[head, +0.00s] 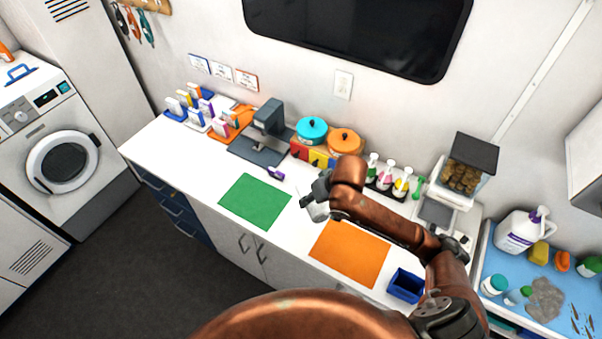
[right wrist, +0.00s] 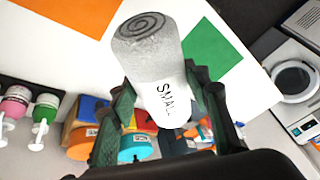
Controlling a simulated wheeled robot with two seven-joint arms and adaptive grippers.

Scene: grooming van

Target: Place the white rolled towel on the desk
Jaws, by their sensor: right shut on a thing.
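My right gripper (head: 318,188) is over the white desk (head: 190,165), between the green mat and the orange mat. It is shut on the white rolled towel (head: 316,211), which is partly hidden by the gripper in the head view. In the right wrist view the towel (right wrist: 153,70) is between the two dark fingers (right wrist: 160,92); it has a grey spiral end and a white band reading "SMALL". I cannot tell whether the towel touches the desk. My left gripper is not in view.
The green mat (head: 254,202) and orange mat (head: 349,254) lie flat and bare. A purple-handled brush (head: 276,173) lies near the green mat. A blue bin (head: 405,286), several bottles (head: 388,180), turquoise (head: 312,130) and orange (head: 345,141) round containers stand around. The desk's left part is clear.

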